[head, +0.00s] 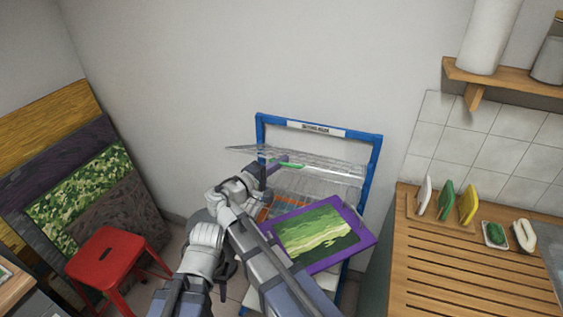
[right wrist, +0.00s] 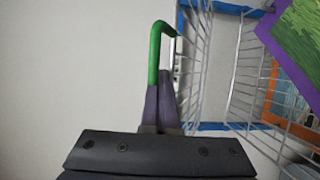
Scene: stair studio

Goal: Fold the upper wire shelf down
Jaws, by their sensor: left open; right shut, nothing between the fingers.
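The upper wire shelf (head: 330,163) spans the blue drying rack (head: 376,165) near its top, its left corner reaching past the frame; its exact tilt is hard to tell. Its green handle (head: 291,165) is at the front edge. My right gripper (head: 274,166) is at the handle. In the right wrist view, its shut fingers (right wrist: 164,90) lie against or just beside the green handle (right wrist: 155,52), with nothing between them. The shelf's wires (right wrist: 195,65) run just right of them. My left gripper (head: 226,266) is low and left, away from the rack, its fingers hard to make out.
A purple-framed green picture (head: 368,241) rests on the rack below the upper shelf. An orange-edged item (right wrist: 270,90) lies further in. A red stool (head: 108,252) and leaning panels (head: 85,170) stand left. A wooden counter (head: 440,270) stands right. Bare wall is behind.

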